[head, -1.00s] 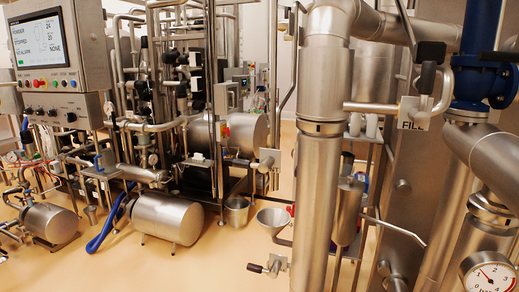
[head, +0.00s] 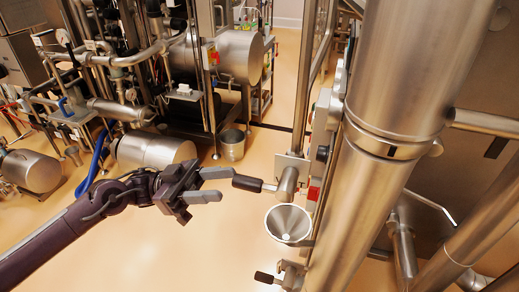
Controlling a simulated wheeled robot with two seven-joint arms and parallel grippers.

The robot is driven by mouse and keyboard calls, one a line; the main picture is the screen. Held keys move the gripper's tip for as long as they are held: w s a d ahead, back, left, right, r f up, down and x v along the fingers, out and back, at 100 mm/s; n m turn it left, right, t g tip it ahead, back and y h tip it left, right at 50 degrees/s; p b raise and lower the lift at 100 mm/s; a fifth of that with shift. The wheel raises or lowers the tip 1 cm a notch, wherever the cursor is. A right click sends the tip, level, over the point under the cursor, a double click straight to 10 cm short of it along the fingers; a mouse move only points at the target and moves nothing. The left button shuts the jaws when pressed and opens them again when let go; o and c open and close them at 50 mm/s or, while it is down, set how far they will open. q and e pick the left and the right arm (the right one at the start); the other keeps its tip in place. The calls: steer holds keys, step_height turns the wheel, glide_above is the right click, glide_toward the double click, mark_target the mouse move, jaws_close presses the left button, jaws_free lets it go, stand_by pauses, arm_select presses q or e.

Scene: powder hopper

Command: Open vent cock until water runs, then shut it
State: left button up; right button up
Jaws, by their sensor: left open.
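The vent cock (head: 287,184) is a metal fitting on a plate beside the large steel column. Its black handle (head: 247,183) points left, roughly level. A steel funnel (head: 288,223) sits just below the cock, and I see no water running into it. My left gripper (head: 220,184) is open, with its two grey fingers pointing right at the handle's free end. The fingertips are at or just short of the handle; I cannot tell whether they touch it. My right gripper is not in view.
A second black-handled valve (head: 268,278) is below the funnel. The large steel column (head: 385,145) stands close on the right of the cock. A metal bucket (head: 232,145) and a horizontal steel tank (head: 155,150) stand behind my left gripper. The floor between is clear.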

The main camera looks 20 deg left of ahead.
mark_target(232, 186)
arm_select(q)
steer(key=d+r, duration=0.1)
steer(key=s+d+r+p, duration=0.1)
steer(key=d, duration=0.1)
steer(key=d+r+p, duration=0.1)
steer(key=d, duration=0.1)
steer(key=shift+s, duration=0.35)
steer(key=shift+w+d+r+p, duration=0.1)
steer(key=shift+w+d+p, duration=0.1)
steer(key=shift+d, duration=0.25)
steer(key=shift+w+d+r+p, duration=0.1)
steer(key=shift+d+p, duration=0.05)
steer(key=shift+d, duration=0.6)
steer(key=shift+s, duration=0.1)
steer(key=shift+c, duration=1.7)
jaws_close()
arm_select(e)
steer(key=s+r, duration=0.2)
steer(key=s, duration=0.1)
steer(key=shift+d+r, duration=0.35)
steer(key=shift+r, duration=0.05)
